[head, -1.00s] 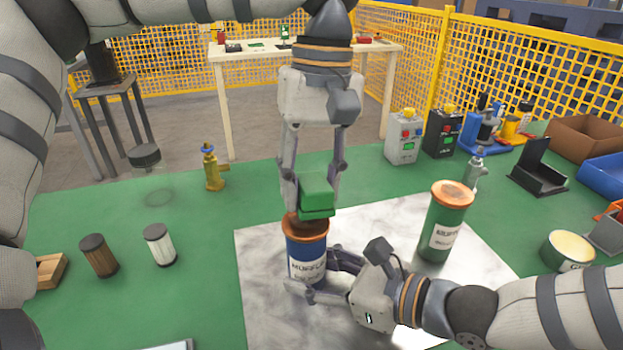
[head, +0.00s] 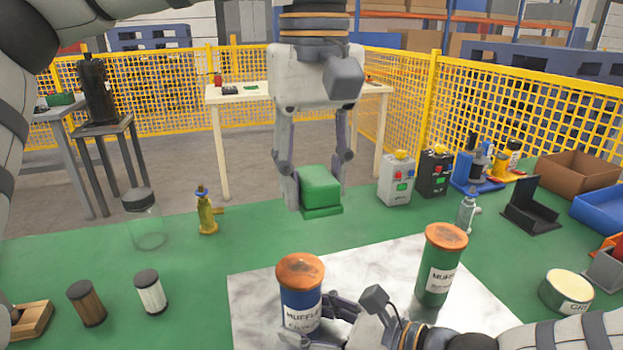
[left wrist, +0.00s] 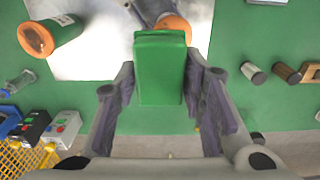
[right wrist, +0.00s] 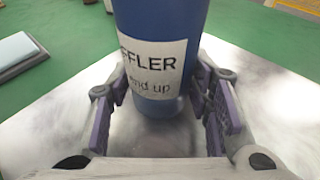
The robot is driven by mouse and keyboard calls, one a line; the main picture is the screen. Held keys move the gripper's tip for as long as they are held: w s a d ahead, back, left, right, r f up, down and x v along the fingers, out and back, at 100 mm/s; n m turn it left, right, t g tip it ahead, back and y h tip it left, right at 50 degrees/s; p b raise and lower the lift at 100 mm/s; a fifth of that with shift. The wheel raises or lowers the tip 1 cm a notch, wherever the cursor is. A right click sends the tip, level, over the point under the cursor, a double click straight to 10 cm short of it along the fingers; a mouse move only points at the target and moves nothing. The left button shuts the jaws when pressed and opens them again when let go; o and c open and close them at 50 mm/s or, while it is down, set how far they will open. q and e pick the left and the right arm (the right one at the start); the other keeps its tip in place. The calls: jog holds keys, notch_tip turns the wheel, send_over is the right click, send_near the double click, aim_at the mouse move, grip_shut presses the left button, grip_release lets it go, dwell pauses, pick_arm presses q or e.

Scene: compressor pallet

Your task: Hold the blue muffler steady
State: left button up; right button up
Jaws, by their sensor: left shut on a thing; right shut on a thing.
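The blue muffler (head: 300,305) stands upright on the pale marbled sheet, with an orange-brown cap on top and a white label. My right gripper (head: 330,318) is shut on its lower body from the right. The right wrist view shows the blue muffler (right wrist: 165,35) between the two fingers (right wrist: 160,110). My left gripper (head: 318,195) is raised above and behind the muffler, shut on a green block (head: 320,188). The left wrist view also shows the green block (left wrist: 159,68) between the fingers. The block is clear of the muffler's cap.
A green muffler (head: 438,270) with an orange cap stands to the right on the marbled sheet (head: 375,255). A brown cylinder (head: 87,305) and a white cylinder (head: 150,293) stand at left. A yellow valve (head: 207,213) and a glass jar (head: 145,225) stand behind them. A round tin (head: 567,292) is at right.

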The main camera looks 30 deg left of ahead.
aim_at(310, 263)
pick_arm(q)
jog(key=shift+f, duration=1.3)
jog(key=shift+f, duration=3.6)
jog(key=shift+s+a, duration=1.25)
jog(key=shift+s, duration=0.25)
jog(key=shift+c, duration=0.5)
jog(key=shift+w+d, duration=1.1)
jog(key=shift+w, duration=0.25)
jog(key=shift+w+d+r, duration=0.1)
jog(key=shift+w+d, duration=0.05)
jog(key=shift+w, duration=0.05)
jog(key=shift+r, duration=4.05)
